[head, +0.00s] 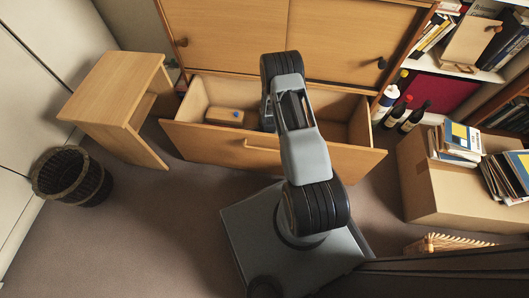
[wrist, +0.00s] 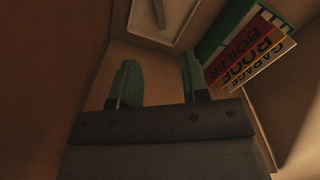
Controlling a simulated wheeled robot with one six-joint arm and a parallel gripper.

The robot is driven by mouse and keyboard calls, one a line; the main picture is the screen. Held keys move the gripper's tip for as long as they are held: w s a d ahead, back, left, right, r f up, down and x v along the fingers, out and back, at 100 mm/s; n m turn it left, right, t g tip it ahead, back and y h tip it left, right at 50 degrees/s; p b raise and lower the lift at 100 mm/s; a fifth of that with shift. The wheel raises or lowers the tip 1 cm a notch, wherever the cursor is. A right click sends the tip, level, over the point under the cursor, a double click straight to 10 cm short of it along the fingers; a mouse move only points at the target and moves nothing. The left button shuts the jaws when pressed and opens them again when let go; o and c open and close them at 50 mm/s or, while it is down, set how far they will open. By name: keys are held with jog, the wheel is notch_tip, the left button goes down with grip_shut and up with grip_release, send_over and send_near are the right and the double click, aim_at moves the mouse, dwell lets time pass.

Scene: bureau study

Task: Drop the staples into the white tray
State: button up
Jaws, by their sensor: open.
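My gripper (wrist: 159,75) shows in the wrist view with its two green fingers apart and nothing visible between them. It is inside the open drawer (head: 270,152); in the head view my arm reaches down into the drawer and hides its end. A pale tray (wrist: 150,39), likely the white tray, lies beyond the fingertips at the top of the wrist view, cut off by the frame edge. A thin light-coloured thing lies in it, too dim to name. I cannot make out the staples in either view.
Folders (wrist: 248,45) lettered ROOF and BOILER stand right of the fingers. A brown box (head: 223,118) with a blue spot sits in the drawer's left part. A stool (head: 115,90), basket (head: 72,177), bottles (head: 402,112) and a carton (head: 450,190) stand around.

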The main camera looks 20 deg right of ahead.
notch_tip(320, 180, up, 7)
jog(key=p, duration=0.2)
dwell(0.6)
jog(key=a+r+n+t+p, duration=0.15)
jog(key=r+n+p, duration=0.45)
jog(key=r, duration=1.5)
jog(key=a+r+n+p, duration=0.25)
jog(key=r+p, duration=0.85)
jog(key=r, duration=1)
jog(key=s+a+r+n+p, duration=0.2)
jog(key=s+r+p, duration=0.3)
jog(key=r, duration=0.5)
jog(key=s+a+r+n+t+p, duration=0.1)
jog(key=s+r+n+p, duration=0.3)
jog(key=r, duration=0.7)
jog(key=s+a+r+n+t+p, duration=0.1)
jog(key=s+a+r+n+p, duration=0.2)
jog(key=s+r+p, duration=0.4)
notch_tip(320, 180, up, 4)
jog(key=shift+s+n, duration=0.45)
jog(key=shift+n, duration=0.1)
